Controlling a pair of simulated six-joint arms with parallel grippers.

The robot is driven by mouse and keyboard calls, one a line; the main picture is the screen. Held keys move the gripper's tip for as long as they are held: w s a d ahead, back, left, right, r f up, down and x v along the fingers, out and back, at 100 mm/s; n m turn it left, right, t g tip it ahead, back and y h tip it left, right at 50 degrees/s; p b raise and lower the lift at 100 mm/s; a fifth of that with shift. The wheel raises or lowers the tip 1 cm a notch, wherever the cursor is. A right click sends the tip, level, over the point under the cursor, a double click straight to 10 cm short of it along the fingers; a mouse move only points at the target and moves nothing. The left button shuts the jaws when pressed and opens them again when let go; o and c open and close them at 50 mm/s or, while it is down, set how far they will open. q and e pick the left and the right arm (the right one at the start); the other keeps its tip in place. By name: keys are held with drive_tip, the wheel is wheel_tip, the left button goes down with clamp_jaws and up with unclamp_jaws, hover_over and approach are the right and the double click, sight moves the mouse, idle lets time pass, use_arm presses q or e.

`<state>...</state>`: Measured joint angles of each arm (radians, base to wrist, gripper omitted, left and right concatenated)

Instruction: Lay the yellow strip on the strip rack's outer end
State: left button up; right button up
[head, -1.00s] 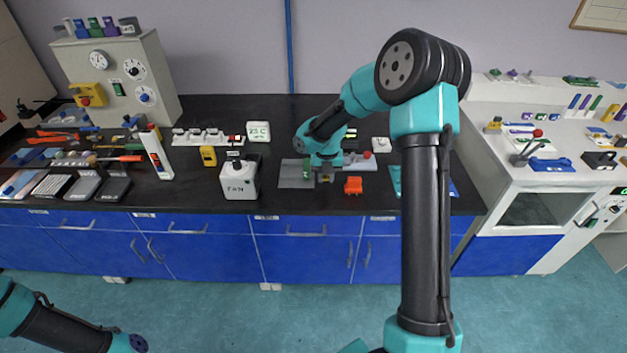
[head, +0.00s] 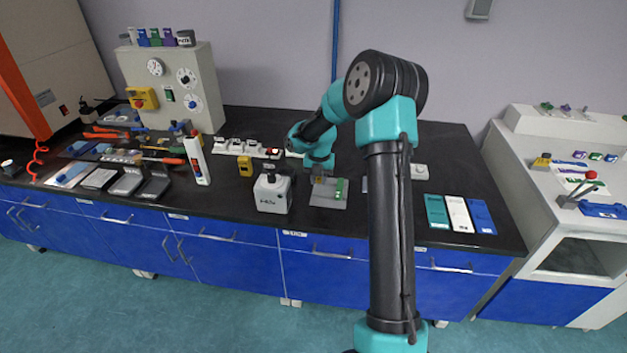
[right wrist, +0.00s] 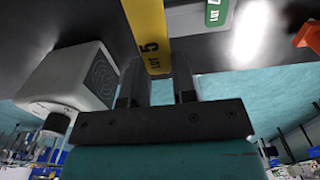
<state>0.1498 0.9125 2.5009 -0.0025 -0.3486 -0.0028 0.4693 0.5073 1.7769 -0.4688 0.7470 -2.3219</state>
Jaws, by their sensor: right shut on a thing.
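The yellow strip (right wrist: 148,35), marked LOT 5, stands between the fingers of my right gripper (right wrist: 157,88) in the right wrist view. In the head view my right gripper (head: 319,180) is shut on it over the left part of a grey plate (head: 328,203), which looks like the strip rack. I cannot tell whether the strip touches the plate. A green strip (head: 340,187) is on the plate just right of the gripper; it also shows in the right wrist view (right wrist: 218,12). My left gripper is out of view.
A white box-shaped device (head: 271,194) stands close left of the plate; it also shows in the right wrist view (right wrist: 72,78). An orange object (right wrist: 309,36) lies to the right. Teal, white and blue sheets (head: 459,214) lie farther right. My right arm hides some bench.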

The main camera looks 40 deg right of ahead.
sight(319, 200)
drive_tip(key=shift+f, duration=2.9)
drive_tip(key=shift+f, duration=0.45)
drive_tip(key=o, duration=1)
drive_tip(key=shift+r, duration=0.1)
wheel_tip(319, 200, up, 17)
drive_tip(key=shift+r, duration=0.1)
drive_tip(key=shift+a, duration=0.1)
